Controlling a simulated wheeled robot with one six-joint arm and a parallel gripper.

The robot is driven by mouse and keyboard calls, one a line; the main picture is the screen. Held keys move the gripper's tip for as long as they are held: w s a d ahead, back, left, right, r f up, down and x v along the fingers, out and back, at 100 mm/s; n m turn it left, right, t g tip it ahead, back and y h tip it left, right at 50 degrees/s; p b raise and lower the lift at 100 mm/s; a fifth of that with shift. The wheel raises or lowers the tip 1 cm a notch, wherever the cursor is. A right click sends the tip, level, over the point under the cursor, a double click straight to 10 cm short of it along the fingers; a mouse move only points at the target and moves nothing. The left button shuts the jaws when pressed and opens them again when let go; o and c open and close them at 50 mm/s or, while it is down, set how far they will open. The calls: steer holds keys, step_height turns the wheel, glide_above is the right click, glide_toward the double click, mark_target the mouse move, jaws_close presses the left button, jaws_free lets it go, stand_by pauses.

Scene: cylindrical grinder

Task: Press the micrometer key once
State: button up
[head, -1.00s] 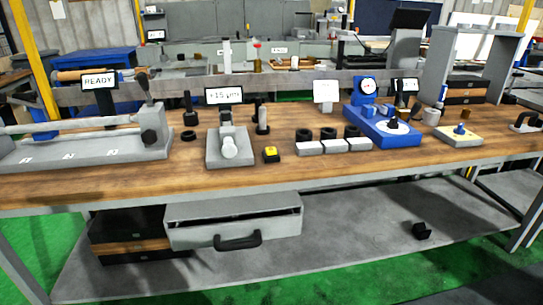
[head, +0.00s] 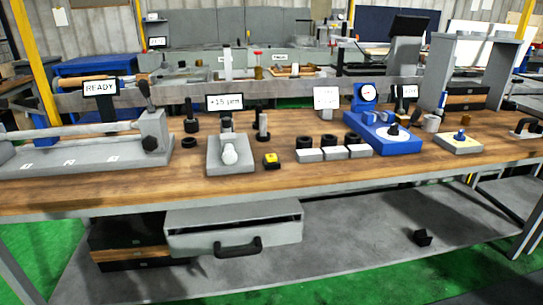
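A small black block with a yellow top (head: 271,160) sits on the wooden bench, just right of a grey fixture (head: 231,160) with a pale round knob at its front. The yellow-topped block looks like the micrometer key; no label on it can be read. Behind the fixture, a small display (head: 225,102) reads about "+15 µm". My gripper is not in view, and nothing touches the yellow top.
On the left, a long grey fixture (head: 80,155) has a "READY" display (head: 100,87) behind it. Several grey blocks (head: 334,153) lie right of the key, then a blue gauge stand (head: 385,137). Bare bench lies in front. A grey drawer (head: 233,225) hangs below.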

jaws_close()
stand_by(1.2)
